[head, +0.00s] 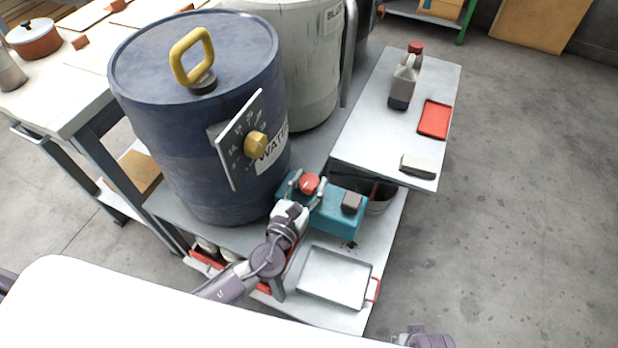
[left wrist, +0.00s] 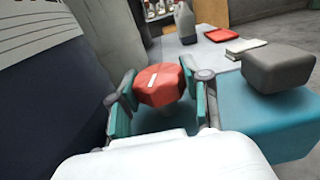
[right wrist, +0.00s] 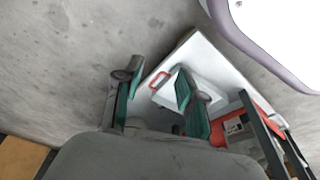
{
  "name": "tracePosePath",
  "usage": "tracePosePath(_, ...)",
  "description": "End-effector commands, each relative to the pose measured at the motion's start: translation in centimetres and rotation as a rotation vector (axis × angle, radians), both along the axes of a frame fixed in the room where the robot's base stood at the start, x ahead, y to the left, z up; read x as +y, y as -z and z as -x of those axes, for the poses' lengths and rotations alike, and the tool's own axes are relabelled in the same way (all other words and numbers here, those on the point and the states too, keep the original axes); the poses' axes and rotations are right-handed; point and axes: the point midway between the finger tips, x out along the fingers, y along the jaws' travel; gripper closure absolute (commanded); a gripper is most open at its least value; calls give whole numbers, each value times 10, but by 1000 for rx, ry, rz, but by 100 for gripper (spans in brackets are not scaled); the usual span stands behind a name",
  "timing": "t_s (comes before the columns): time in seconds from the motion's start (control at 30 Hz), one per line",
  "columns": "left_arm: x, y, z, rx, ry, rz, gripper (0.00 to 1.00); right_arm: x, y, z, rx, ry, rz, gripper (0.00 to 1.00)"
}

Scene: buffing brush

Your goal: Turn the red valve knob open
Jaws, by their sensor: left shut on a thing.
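The red valve knob (head: 309,184) sits on the teal block (head: 335,212) in front of the blue drum. It has a white mark on top, seen in the left wrist view (left wrist: 160,84). My left gripper (head: 305,190) is shut on the red knob, with a finger on either side of it (left wrist: 158,92). My right gripper (right wrist: 155,92) shows in the right wrist view with its fingers apart and nothing between them, above the floor and a bench corner. In the head view only part of my right arm shows at the bottom edge.
A blue drum (head: 190,130) with a yellow handle and a dial plate (head: 240,140) stands close left of my left gripper. A grey block (head: 352,202) sits on the teal block. A metal tray (head: 335,278) lies in front. A side table (head: 385,140) holds a jug (head: 402,85) and red tray (head: 434,119).

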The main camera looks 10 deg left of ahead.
Motion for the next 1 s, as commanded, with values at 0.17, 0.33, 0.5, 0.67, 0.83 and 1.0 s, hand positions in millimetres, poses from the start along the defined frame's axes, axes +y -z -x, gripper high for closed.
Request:
tracePosePath(0.17,-1,-3,-1,-1,-92,4,87,-1,16,10,12,-2,2,60)
tracePosePath(0.33,-1,-2,-1,-1,-174,3,87,-2,26,16,18,-4,2,60)
tracePosePath(0.5,0,-1,-1,-2,-226,3,87,-2,31,19,20,-4,2,60)
tracePosePath(0.67,0,-1,-1,-3,-248,1,87,-3,33,21,22,-4,3,60)
tracePosePath(0.83,0,-2,-1,-4,-254,0,87,-3,33,21,23,-4,3,60)
tracePosePath(1.0,0,-2,-1,-4,-253,0,87,-3,33,21,23,-4,3,60)
